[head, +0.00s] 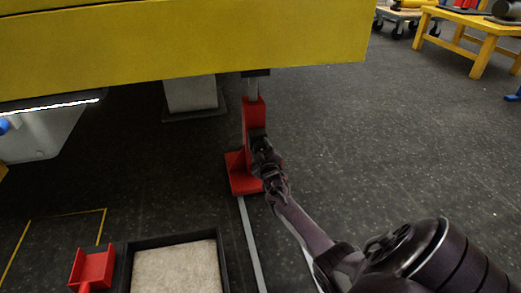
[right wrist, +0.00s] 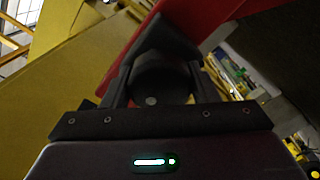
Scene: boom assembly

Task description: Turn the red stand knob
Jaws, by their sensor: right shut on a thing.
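The red stand (head: 253,113) stands upright on the dark floor under the yellow boom, with a flat red base and a metal rod at its top. My right gripper (head: 260,150) is at the right side of the stand's upright. In the right wrist view its jaws (right wrist: 162,72) are shut around a dark round knob (right wrist: 158,88), with the red stand (right wrist: 195,14) just behind. In the head view the gripper hides the knob. My left gripper is in neither view.
The yellow boom (head: 190,40) spans overhead and sits low over the stand. A black-rimmed tray (head: 124,265) with pale filling and a red scoop-like part (head: 92,268) lie at the lower left. A yellow table (head: 478,22) stands far right.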

